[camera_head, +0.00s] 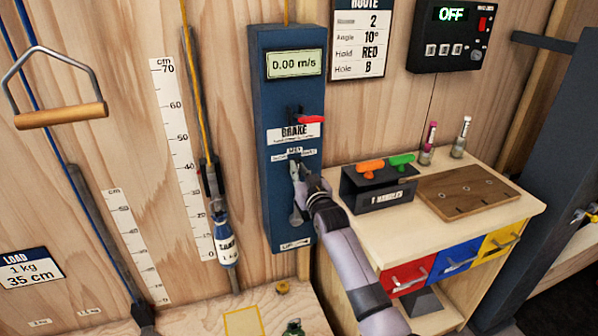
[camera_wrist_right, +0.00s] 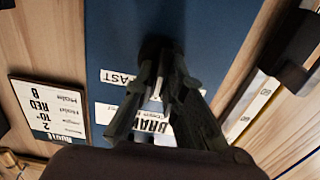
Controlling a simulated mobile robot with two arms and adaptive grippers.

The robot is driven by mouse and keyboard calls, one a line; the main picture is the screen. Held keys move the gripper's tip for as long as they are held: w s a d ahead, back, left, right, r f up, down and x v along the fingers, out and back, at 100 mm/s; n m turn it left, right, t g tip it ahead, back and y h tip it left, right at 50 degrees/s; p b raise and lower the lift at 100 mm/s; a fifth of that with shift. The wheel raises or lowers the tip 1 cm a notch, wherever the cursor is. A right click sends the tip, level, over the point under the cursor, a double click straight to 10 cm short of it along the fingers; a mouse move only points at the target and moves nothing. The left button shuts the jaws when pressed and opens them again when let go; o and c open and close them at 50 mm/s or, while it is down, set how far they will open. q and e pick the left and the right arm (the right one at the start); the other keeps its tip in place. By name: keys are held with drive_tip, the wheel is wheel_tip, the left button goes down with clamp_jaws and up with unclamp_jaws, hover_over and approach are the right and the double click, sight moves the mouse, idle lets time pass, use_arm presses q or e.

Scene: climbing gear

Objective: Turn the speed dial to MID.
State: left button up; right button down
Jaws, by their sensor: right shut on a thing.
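The blue control box (camera_head: 264,160) hangs on the wooden wall with a display reading 0.00 m/s. A small MID label (camera_head: 294,151) is below the BRAKE label and its red lever. My right gripper (camera_head: 298,174) is at the box front, just under the MID label. In the right wrist view its fingers (camera_wrist_right: 160,75) are shut on the dark speed dial (camera_wrist_right: 154,47). A FAST label (camera_wrist_right: 117,77) shows beside the dial there. The fingers cover most of the dial, so I cannot tell its setting. My left gripper is not in view.
The red brake lever (camera_head: 308,119) juts out just above my right gripper. A black holder (camera_head: 378,190) with orange and green handles stands on the cabinet to the right.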

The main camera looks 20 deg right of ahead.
drive_tip(key=c, duration=1.7)
unclamp_jaws()
drive_tip(key=shift+o, duration=0.2)
drive_tip(key=shift+s, duration=0.1)
drive_tip(key=s, duration=1.2)
drive_tip(key=shift+d, duration=0.2)
drive_tip(key=shift+w, duration=0.1)
